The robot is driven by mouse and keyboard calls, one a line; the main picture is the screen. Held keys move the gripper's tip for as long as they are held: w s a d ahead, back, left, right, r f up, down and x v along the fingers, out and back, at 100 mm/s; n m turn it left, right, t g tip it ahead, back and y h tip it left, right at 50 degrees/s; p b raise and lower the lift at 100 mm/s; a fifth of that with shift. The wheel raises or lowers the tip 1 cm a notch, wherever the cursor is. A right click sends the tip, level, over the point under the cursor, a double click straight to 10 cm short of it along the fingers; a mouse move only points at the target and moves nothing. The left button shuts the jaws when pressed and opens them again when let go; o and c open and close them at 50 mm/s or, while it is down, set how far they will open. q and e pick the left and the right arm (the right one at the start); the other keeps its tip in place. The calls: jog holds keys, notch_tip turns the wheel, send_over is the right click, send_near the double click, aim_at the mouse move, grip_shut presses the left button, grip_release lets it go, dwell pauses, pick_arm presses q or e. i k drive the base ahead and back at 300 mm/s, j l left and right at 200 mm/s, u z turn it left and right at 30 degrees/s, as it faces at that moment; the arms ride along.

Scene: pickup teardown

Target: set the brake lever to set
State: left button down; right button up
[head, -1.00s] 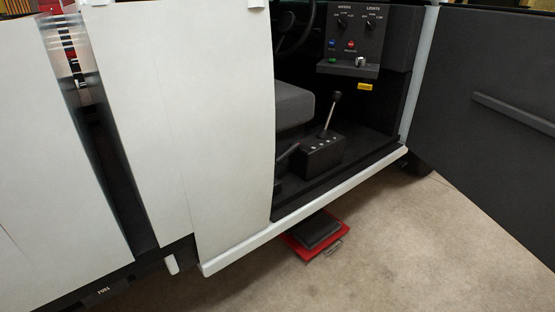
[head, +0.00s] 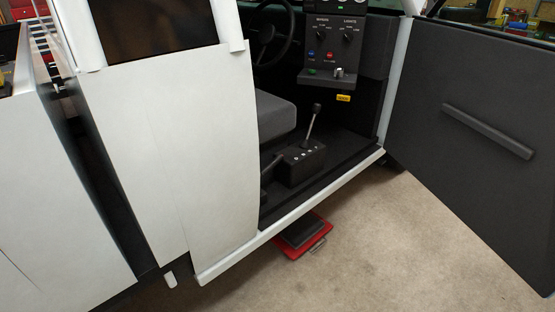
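A low dark lever (head: 272,164), which looks like the brake lever, stands on the cab floor through the open doorway. It leans up to the right, and its lower end is near the edge of the white body panel. Its exact setting is too small to tell. Just right of it is a black box (head: 302,166) with several pale dots on top. A taller shift lever (head: 311,126) with a dark knob rises from the box. Neither of my grippers is in view.
The open dark door (head: 470,150) with its long handle fills the right side. A white body panel (head: 170,150) bounds the doorway at left. A white sill (head: 300,218) runs below it. A red-and-black item (head: 302,234) lies on the floor underneath. Floor at lower right is clear.

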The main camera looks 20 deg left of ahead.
aim_at(275, 161)
jog(key=i+l+u, duration=0.2)
jog(key=i, duration=0.3)
jog(key=i+l+u, duration=0.1)
jog(key=i+u, duration=0.15)
jog(key=i, duration=0.3)
jog(key=i+l+u, duration=0.2)
jog(key=i, duration=0.3)
jog(key=i+l+u, duration=0.2)
jog(key=i+l, duration=0.25)
